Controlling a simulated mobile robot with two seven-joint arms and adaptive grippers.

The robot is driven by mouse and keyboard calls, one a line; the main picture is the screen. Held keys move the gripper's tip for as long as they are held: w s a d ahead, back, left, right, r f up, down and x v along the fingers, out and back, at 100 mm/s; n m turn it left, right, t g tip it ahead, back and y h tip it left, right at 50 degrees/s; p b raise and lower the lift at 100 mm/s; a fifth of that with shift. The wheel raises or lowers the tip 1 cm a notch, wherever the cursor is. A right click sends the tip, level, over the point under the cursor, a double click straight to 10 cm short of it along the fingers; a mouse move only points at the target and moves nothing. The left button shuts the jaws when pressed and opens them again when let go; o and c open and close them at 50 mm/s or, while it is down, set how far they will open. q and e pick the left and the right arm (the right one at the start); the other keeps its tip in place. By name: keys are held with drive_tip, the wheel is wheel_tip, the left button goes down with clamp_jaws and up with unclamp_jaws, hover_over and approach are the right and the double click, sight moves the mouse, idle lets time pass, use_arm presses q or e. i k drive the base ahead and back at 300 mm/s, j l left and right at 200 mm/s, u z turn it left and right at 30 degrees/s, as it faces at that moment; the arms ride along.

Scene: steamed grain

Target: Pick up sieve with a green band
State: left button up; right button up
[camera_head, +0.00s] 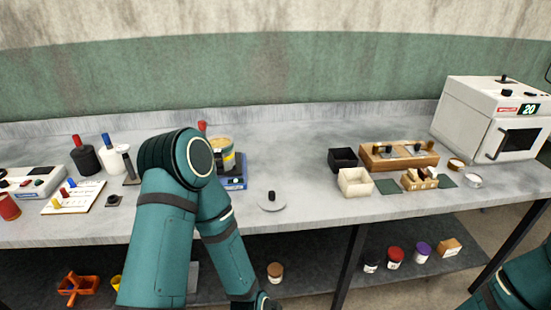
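I cannot pick out a sieve with a green band. A round stacked container (228,161), with a tan top and a yellow band, stands on a blue-based device (236,184) at the back of the bench. My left arm's elbow covers its left side, so any other bands there are hidden. My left arm is folded in front of the bench and its forearm points down past the front edge.
A grey bench (310,150) carries black and white bottles at the left and a round plate with a black knob (271,202). A black box (343,159), white box (355,182), wooden rack (398,157) and white oven (497,118) stand right. Jars sit on the lower shelf.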

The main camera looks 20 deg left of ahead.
sight(222, 145)
drive_tip(key=j+u, duration=0.1)
drive_tip(key=j, duration=1.5)
